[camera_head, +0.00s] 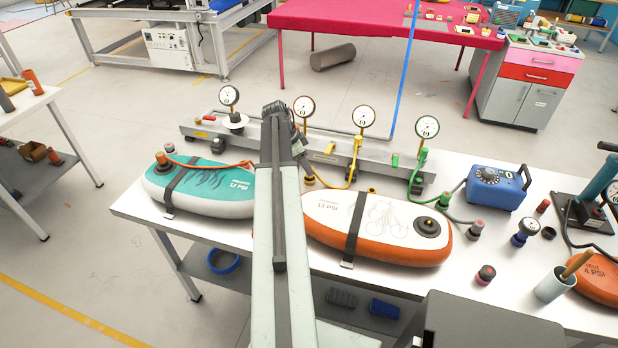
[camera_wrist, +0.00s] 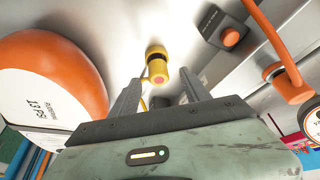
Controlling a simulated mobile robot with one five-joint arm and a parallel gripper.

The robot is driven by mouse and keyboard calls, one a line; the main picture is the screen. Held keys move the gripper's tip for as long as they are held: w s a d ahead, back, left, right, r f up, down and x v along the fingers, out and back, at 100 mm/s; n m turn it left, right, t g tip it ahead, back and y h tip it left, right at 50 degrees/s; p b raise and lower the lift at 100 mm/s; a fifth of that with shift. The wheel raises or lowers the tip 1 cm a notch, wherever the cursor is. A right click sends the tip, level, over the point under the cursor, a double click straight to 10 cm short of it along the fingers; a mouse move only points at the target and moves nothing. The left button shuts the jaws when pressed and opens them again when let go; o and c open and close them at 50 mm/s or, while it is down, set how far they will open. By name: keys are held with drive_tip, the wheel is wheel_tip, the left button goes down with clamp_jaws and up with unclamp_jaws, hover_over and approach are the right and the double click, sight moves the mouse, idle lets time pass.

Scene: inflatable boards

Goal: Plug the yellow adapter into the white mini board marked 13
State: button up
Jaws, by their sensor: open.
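The white mini board with an orange rim (camera_head: 335,212) lies on the table right of my arm, under a dark strap; its print appears to read 13 PSI. It also shows at the left of the wrist view (camera_wrist: 35,108). A dark round valve (camera_head: 428,227) is at its right end. The yellow adapter (camera_wrist: 157,66) is just beyond and between my fingertips in the wrist view. My gripper (camera_wrist: 162,80) is open, with nothing held; its fingers are mostly hidden by my arm in the head view. A yellow hose (camera_head: 354,168) hangs from a gauge behind the board.
A teal board (camera_head: 215,190) lies left of my arm, with an orange hose to its valve. The grey gauge rail (camera_head: 375,152) runs behind the boards. A blue pump (camera_head: 495,188), loose fittings and a cup (camera_head: 552,287) stand to the right.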

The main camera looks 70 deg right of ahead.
drive_tip(key=b+x, duration=0.3)
drive_tip(key=x, duration=0.1)
drive_tip(key=shift+s+f, duration=0.1)
drive_tip(key=shift+f, duration=0.1)
drive_tip(key=shift+a+r, duration=0.1)
drive_tip(key=shift+r, duration=0.1)
clamp_jaws()
wheel_tip(320, 180, up, 10)
drive_tip(key=p, duration=1)
drive_tip(key=shift+r+p, duration=0.15)
drive_tip(key=shift+p, duration=0.2)
drive_tip(key=shift+f, duration=0.2)
